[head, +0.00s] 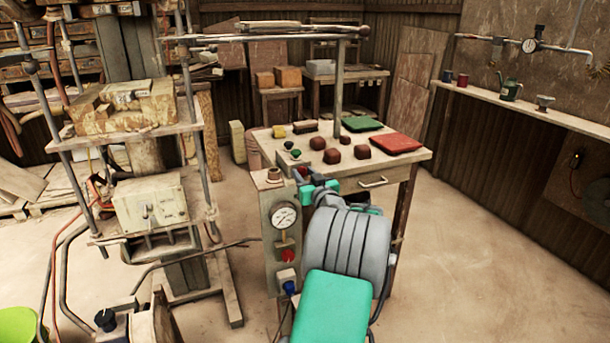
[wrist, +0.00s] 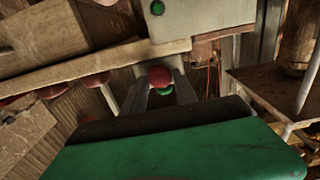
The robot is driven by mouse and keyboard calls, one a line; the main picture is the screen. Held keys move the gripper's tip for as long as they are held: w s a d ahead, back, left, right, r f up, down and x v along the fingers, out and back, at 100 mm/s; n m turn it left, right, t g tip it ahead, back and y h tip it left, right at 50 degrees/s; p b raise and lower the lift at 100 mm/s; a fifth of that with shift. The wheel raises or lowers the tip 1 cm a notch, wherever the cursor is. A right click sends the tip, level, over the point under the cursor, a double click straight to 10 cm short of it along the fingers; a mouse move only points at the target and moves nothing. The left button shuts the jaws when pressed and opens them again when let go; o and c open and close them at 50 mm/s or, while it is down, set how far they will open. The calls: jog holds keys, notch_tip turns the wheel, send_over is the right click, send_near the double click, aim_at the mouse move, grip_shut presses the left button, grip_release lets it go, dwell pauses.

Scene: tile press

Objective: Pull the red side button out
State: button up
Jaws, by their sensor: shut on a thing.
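The red side button (wrist: 159,75) shows in the wrist view as a round red knob between the two grey fingers of my gripper (wrist: 163,83). The fingers are shut on it. A bit of green shows just below it. In the head view my gripper (head: 307,187) is at the right side of the control box (head: 272,200), near its top. A separate red button (head: 288,256) is on the front face of the box, below a round gauge (head: 285,216).
The worktable (head: 410,166) behind the box bears several dark red blocks, a green tile (head: 361,124) and a red tile (head: 397,143). A tall press frame (head: 150,208) stands at the left. The floor at the right is clear. A green button (wrist: 157,8) shows at the wrist view's top.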

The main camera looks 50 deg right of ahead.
grip_shut()
